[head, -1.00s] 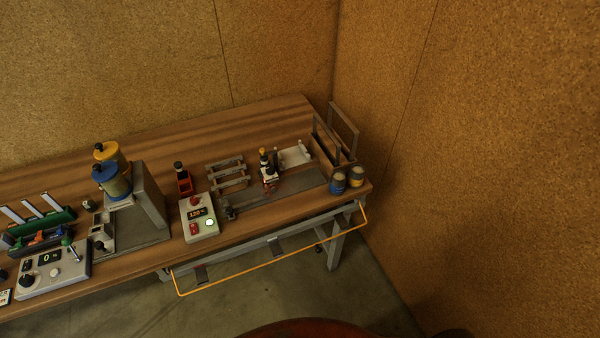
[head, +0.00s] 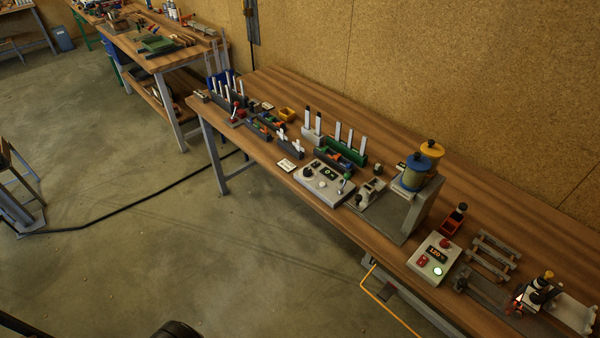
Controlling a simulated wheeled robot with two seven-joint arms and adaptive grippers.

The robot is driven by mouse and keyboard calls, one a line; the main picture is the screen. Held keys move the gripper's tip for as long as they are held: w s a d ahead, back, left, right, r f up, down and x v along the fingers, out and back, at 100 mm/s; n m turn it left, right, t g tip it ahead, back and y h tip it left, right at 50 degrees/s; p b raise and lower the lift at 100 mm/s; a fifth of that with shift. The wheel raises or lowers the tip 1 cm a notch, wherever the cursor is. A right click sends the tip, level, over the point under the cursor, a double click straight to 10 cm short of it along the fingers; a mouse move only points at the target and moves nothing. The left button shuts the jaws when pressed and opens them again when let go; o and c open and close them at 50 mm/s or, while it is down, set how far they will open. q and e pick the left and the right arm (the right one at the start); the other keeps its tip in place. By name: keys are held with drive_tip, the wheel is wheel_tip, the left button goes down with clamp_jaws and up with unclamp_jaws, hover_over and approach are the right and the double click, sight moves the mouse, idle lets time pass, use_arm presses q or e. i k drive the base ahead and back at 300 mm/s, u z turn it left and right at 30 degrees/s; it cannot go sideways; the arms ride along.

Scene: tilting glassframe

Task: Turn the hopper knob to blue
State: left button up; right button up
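The hopper unit has a blue-topped canister (head: 413,172) and a yellow-topped canister (head: 431,153) on a grey stand (head: 416,214), right of the middle in the head view. A small dark and grey fitting (head: 364,194) sits low at the left of the stand; I cannot tell its setting. To its left is a grey control box (head: 322,186) with a dark knob (head: 309,171), a small display reading 0 and a green-topped lever (head: 346,180). I cannot tell which knob belongs to the hopper. Neither of my grippers is in view.
The wooden workbench (head: 380,240) also carries a box reading 120 (head: 434,258), a grey rack (head: 491,255), a green holder with white rods (head: 340,152) and several coloured bins. Another bench (head: 180,60) stands behind at left. Open floor (head: 200,250) lies in front, crossed by a black cable.

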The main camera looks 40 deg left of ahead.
sight(306, 171)
drive_tip(key=u, duration=1)
drive_tip(key=k, duration=0.35)
drive_tip(key=u, duration=1.2)
drive_tip(key=i, duration=1.55)
drive_tip(key=z, duration=0.45)
